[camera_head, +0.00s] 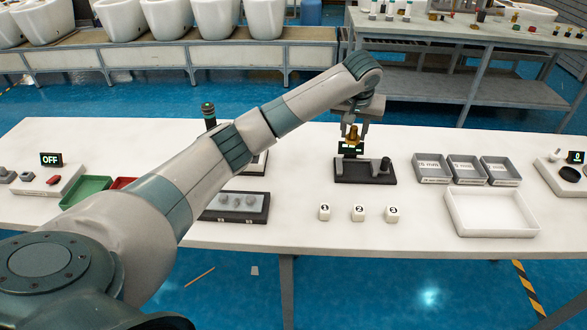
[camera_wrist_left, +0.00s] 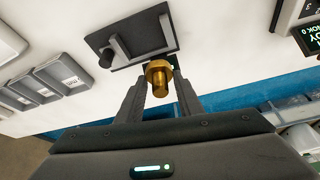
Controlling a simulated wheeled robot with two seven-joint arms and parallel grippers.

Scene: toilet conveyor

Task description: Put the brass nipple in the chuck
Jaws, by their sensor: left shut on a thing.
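The brass nipple (camera_head: 352,134) is a small golden piece with a wider collar; it also shows in the left wrist view (camera_wrist_left: 159,85). My left gripper (camera_head: 353,127) points down and is shut on it, with a finger on either side in the left wrist view (camera_wrist_left: 159,92). The chuck (camera_head: 365,173) is a dark base with a grey upright part and a knob at one side, just below the nipple; it also shows in the left wrist view (camera_wrist_left: 122,47). I cannot tell whether the nipple touches the chuck. My right gripper is not in view.
Three grey labelled bins (camera_head: 467,170) and a white tray (camera_head: 490,228) stand right of the chuck. Numbered white cubes (camera_head: 358,213) lie in front. A dark fixture with grey pieces (camera_head: 235,216) and a green tray (camera_head: 86,191) are left. Bare white table lies between.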

